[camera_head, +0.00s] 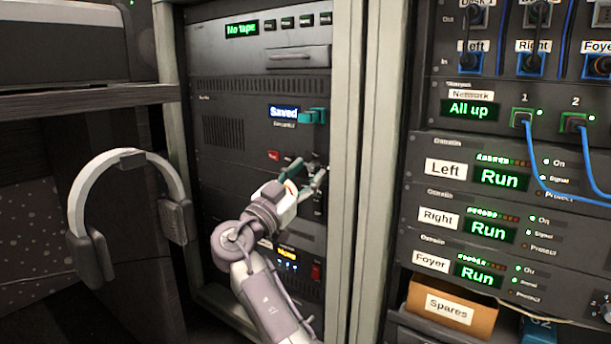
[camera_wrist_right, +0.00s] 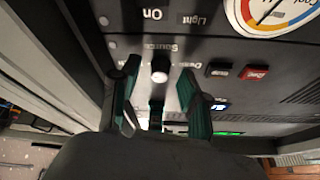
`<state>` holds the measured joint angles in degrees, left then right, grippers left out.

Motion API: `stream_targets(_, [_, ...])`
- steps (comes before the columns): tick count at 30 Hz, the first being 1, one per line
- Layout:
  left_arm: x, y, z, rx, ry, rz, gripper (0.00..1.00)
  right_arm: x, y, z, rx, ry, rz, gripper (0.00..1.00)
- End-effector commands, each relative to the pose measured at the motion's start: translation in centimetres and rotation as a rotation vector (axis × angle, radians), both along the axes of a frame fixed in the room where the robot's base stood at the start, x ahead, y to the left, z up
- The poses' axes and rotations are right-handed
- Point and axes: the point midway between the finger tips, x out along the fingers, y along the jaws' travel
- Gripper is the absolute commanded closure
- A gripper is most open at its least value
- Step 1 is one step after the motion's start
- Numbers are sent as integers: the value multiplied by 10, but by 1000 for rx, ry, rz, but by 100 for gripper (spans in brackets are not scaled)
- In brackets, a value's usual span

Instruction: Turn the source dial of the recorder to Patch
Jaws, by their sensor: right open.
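The source dial (camera_wrist_right: 159,70) shows in the right wrist view as a small round dark knob with a bright pale face. The label "Source" (camera_wrist_right: 160,47) is beside it, upside down in that view. Lettering on both sides of the dial is partly hidden by the fingers, so I cannot read the setting. My right gripper (camera_wrist_right: 157,92) is open, one green-padded finger on each side of the dial; contact is not clear. In the head view my right gripper (camera_head: 308,180) is at the rack front and hides the dial. My left gripper is not in view.
A red button (camera_wrist_right: 254,73) and a dark button (camera_wrist_right: 218,69) sit beside the dial, with a round gauge (camera_wrist_right: 275,12) nearby. A teal latch-like part (camera_head: 313,116) sticks out by the "Saved" display (camera_head: 284,113). Headphones (camera_head: 128,160) hang left; the rack post (camera_head: 347,150) stands close right.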

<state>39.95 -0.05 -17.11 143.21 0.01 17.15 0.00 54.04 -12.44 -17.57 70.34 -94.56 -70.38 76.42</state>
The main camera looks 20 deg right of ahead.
Motion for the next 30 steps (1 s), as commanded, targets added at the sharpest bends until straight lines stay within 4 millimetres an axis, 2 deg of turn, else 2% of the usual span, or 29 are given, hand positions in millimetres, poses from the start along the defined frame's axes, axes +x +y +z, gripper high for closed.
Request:
stream_targets(15, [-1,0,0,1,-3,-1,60,-36,52,-26,1,2,0,54])
stream_targets(26, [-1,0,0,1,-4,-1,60,-40,57,-28,0,1,0,54])
stream_targets(30, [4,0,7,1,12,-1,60,-33,57,-28,-10,40,40,54])
